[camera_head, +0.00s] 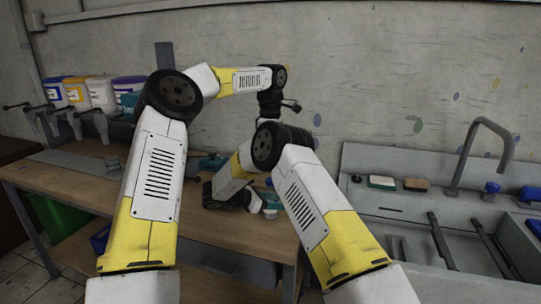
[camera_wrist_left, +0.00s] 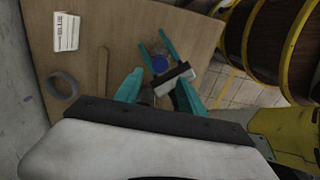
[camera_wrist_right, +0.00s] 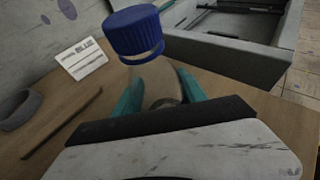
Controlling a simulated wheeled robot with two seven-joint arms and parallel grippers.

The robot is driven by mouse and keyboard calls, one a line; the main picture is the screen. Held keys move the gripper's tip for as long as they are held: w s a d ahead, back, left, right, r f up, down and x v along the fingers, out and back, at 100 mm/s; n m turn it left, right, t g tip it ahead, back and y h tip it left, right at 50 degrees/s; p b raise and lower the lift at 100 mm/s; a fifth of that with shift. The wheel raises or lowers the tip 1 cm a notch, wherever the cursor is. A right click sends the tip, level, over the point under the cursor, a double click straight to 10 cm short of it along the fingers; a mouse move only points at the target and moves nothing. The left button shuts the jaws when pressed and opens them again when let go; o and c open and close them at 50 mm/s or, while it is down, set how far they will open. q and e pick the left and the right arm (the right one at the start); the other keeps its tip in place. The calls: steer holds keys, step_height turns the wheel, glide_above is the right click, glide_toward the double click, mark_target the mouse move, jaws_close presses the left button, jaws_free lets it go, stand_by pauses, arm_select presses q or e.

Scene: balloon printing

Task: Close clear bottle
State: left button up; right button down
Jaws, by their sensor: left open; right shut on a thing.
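A clear bottle (camera_wrist_right: 157,82) stands on the wooden table between the teal fingers of my right gripper (camera_wrist_right: 161,90), which is shut on it. A blue screw cap (camera_wrist_right: 134,30) with a pale ring below it is at the bottle's top; I cannot tell how tightly it sits. The cap also shows from above in the left wrist view (camera_wrist_left: 160,63). My left gripper (camera_wrist_left: 157,92) is open and points down over the cap, with nothing between its fingers.
A white label card marked BLUE (camera_wrist_right: 82,58), a grey tape ring (camera_wrist_right: 18,110) and a thin wooden stick (camera_wrist_right: 62,122) lie on the table. A sink with a tap (camera_head: 480,150) stands at right. Several paint containers (camera_head: 102,94) are at back left.

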arm_select(q)
steer(key=shift+f, duration=0.1)
steer(key=shift+f, duration=3.95)
steer(key=shift+c, duration=0.5)
